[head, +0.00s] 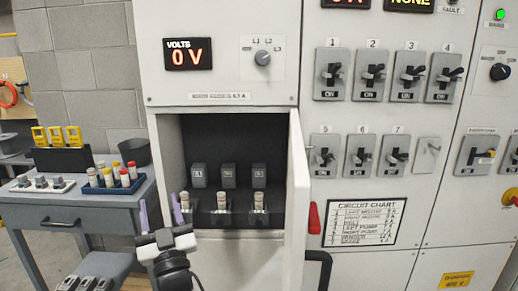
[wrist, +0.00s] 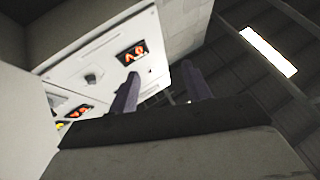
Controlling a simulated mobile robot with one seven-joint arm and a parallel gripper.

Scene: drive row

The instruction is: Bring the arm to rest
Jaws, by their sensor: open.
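My gripper (head: 160,212) is in the lower middle of the head view, in front of the left edge of an open cabinet compartment. Its two purple fingers point up and stand apart, with nothing between them. In the wrist view the fingers (wrist: 160,92) also stand apart and empty, with the tilted panel and its red displays behind them. The open compartment (head: 230,130) holds a row of three fuses in holders, the middle one (head: 222,200) and the right one (head: 259,200) clear to see. The left one is close behind my right finger.
The compartment's white door (head: 297,190) stands open to the right. A grey side table (head: 100,215) at left carries a blue tray (head: 112,187) of several fuses and a dark cup (head: 135,152). Breaker switches fill the panel at right. A red handle (head: 314,218) sits beside the door.

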